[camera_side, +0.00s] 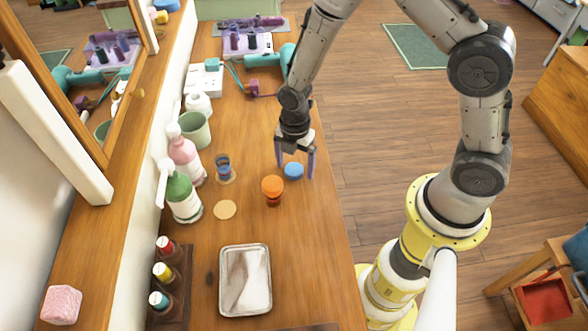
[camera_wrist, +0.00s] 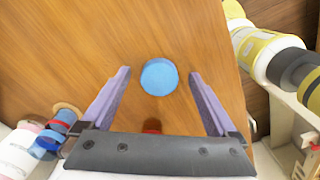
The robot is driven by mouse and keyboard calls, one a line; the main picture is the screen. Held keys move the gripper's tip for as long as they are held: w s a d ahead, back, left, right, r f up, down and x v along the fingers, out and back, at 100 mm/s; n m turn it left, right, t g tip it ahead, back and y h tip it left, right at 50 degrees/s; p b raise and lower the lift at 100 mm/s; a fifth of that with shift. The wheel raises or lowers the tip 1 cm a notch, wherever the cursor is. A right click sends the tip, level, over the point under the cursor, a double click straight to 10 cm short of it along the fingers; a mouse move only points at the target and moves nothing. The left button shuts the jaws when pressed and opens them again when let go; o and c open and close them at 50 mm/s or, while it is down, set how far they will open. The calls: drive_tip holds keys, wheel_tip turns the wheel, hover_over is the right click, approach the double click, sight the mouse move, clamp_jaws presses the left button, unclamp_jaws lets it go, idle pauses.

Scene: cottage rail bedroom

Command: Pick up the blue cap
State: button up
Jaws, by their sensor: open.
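The blue cap (camera_side: 293,171) is a small round disc lying on the wooden counter (camera_side: 310,255), near its right edge. In the wrist view the blue cap (camera_wrist: 159,77) lies centred between my two fingertips, with clear wood on both sides. My gripper (camera_side: 296,166) is open and empty, pointing down over the cap with one purple finger to each side. In the wrist view my gripper (camera_wrist: 160,74) shows its fingers apart and not touching the cap. The exact height of the fingertips above the counter is hard to tell.
An orange-topped jar (camera_side: 272,185) stands close by, left of and nearer than the cap. Bottles (camera_side: 184,197) line the wall. Counter right of the tray is clear.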

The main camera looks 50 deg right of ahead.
drive_tip(key=shift+c, duration=0.3)
drive_tip(key=c, duration=1.3)
drive_tip(key=shift+c, duration=0.2)
